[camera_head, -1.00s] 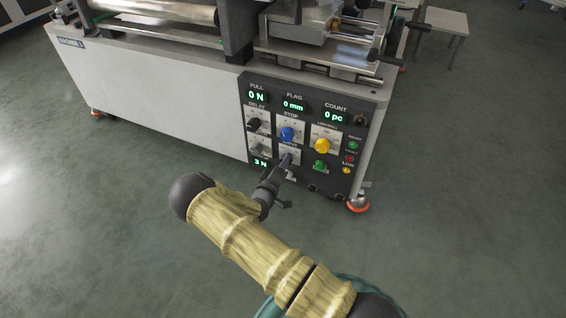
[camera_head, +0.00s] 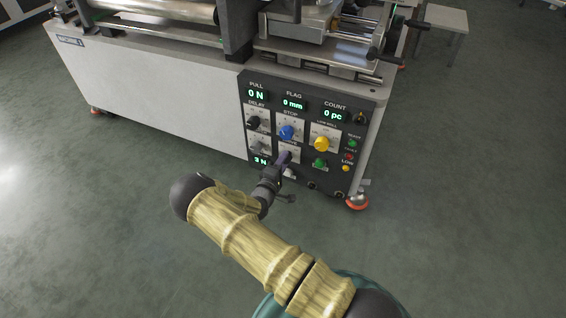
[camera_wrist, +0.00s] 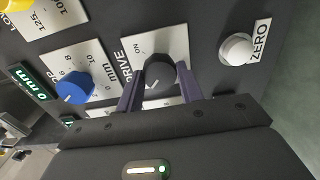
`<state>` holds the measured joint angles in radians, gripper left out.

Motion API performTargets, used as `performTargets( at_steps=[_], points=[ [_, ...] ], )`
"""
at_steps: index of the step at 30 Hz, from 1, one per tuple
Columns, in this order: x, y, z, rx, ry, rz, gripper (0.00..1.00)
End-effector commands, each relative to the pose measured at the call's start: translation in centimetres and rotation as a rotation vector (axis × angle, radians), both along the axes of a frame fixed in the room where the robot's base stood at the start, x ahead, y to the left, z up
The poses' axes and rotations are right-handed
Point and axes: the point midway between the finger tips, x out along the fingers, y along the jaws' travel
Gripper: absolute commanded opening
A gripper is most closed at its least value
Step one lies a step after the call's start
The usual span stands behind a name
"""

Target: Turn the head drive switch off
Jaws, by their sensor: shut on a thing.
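The head drive switch (camera_wrist: 159,75) is a dark round knob on a pale plate marked DRIVE and ON in the wrist view. My gripper (camera_wrist: 158,92) has one finger on each side of the knob and is shut on it. A pale pointer line shows on the knob, angled away from the ON mark.
A blue STOP knob (camera_head: 287,132) sits just above my gripper, with a yellow knob (camera_head: 321,144) and a green control (camera_head: 320,162) to the right. A white ZERO button (camera_wrist: 236,49) is beside the switch. Open floor lies in front of the machine.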

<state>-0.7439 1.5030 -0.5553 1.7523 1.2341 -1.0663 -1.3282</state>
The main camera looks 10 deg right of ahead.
Motion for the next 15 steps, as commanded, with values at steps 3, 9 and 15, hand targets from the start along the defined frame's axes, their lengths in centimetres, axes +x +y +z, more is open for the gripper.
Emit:
performTargets(
  at_steps=[3, 9, 15],
  points=[
    [-0.1, 0.14, -0.19, 0.0, 0.005, 0.002, 0.14],
    [-0.06, 0.1, -0.15, 0.0, 0.004, 0.002, 0.59],
    [-0.03, 0.06, -0.07, 0.001, 0.002, 0.001, 0.59]
  ],
)
